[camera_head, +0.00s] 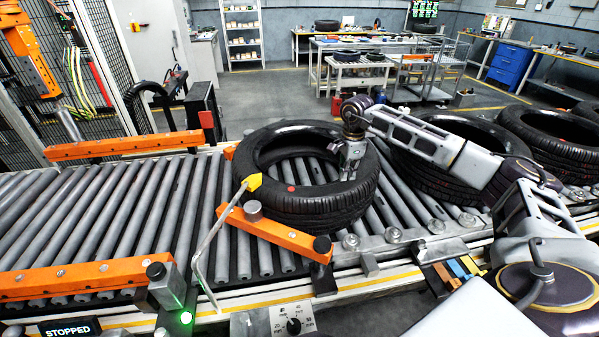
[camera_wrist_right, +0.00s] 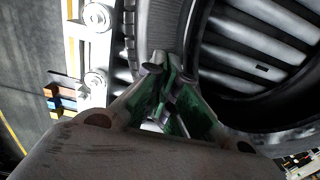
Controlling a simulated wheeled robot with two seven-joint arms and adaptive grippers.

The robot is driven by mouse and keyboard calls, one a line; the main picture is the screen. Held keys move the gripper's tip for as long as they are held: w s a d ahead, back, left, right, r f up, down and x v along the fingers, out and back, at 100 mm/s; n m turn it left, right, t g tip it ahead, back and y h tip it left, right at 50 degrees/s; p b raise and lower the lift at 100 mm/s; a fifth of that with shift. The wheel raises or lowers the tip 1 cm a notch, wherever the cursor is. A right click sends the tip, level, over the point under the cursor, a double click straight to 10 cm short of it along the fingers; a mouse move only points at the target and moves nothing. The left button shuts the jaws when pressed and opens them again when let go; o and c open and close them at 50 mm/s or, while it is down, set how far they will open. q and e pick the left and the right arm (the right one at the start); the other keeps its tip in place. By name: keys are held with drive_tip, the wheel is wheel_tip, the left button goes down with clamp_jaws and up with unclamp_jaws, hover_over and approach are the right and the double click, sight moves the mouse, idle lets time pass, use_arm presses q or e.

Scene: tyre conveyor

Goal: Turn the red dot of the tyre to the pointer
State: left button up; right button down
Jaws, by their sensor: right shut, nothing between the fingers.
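A black tyre (camera_head: 318,208) lies flat on the roller conveyor. Its red dot (camera_head: 291,188) is on the upper sidewall at the near left. The yellow pointer tip (camera_head: 252,182), on a bent grey rod, is at the tyre's left edge. The dot sits a short way to the right of the tip and slightly lower in the picture. My right gripper (camera_head: 349,174) points down at the right part of the tyre's sidewall. In the wrist view, its fingertips (camera_wrist_right: 170,72) are together and empty over the tyre rim (camera_wrist_right: 158,25); contact cannot be told. My left gripper is out of view.
Orange guide bars (camera_head: 275,232) flank the tyre on the conveyor (camera_head: 130,215). More tyres (camera_head: 450,160) lie to the right, behind my right arm. A sign (camera_head: 70,329) reads STOPPED, near a lit green light (camera_head: 186,317). The rollers at the left are clear.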

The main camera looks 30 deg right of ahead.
sight(346, 184)
drive_tip(key=shift+f+b, duration=0.65)
drive_tip(key=shift+f, duration=0.55)
drive_tip(key=shift+s+f, duration=0.1)
drive_tip(key=shift+f, duration=0.2)
